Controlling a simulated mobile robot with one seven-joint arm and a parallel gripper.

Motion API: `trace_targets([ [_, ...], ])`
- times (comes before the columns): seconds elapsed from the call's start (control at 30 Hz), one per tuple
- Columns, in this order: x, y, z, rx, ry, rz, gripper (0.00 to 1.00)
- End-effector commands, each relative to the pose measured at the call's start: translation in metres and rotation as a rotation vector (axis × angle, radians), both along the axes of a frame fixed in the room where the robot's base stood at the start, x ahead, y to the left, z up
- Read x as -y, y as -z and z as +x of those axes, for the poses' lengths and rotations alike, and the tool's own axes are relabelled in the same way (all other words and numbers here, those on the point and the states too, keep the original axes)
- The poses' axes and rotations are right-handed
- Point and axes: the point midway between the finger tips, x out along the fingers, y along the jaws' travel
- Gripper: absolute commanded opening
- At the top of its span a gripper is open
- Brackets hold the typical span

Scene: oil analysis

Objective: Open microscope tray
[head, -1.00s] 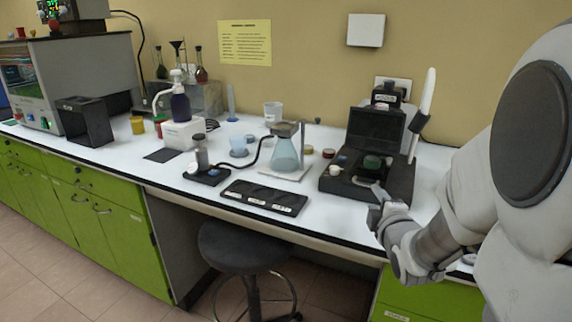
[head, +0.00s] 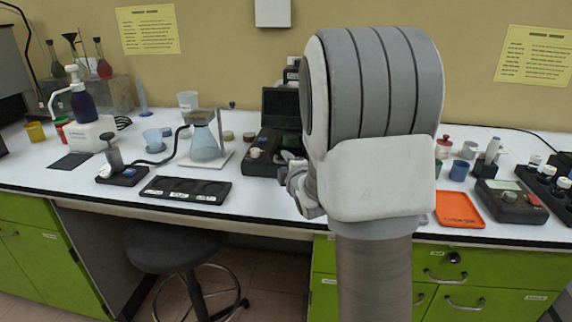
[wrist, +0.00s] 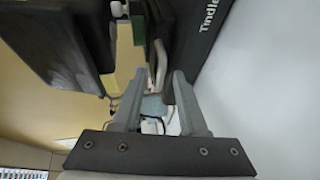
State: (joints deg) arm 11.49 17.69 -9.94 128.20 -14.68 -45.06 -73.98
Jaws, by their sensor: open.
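The black microscope unit (head: 262,152) has a raised lid and stands on the bench behind my arm, which hides its right part. In the wrist view, its black body (wrist: 203,35) with white lettering fills the upper right. A small green part (wrist: 138,30) and a pale curved bar, perhaps a handle (wrist: 160,62), show beside it. I cannot tell how far the tray is out. My gripper (wrist: 158,88) is open, its two grey fingers apart and close to the bar. In the head view, my gripper (head: 297,172) is partly hidden at the unit's front.
A flask on a stand (head: 205,140) and a black slotted tray (head: 186,190) are left of the unit. An orange tray (head: 459,209) and a dark grey device (head: 511,201) are to the right. A stool (head: 172,247) stands under the bench.

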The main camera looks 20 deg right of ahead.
Motion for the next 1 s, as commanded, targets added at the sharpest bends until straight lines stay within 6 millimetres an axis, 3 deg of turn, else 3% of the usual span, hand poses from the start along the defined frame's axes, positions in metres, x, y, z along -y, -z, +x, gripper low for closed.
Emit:
trace_targets([
  [0.03, 0.0000, 0.0000, -0.0002, 0.000, 0.000, 0.000, 0.40],
  [0.27, -0.0001, -0.0002, -0.0004, 0.000, 0.000, 0.000, 0.00],
  [1.0, 0.0000, -0.0003, -0.0005, 0.000, 0.000, 0.000, 0.00],
])
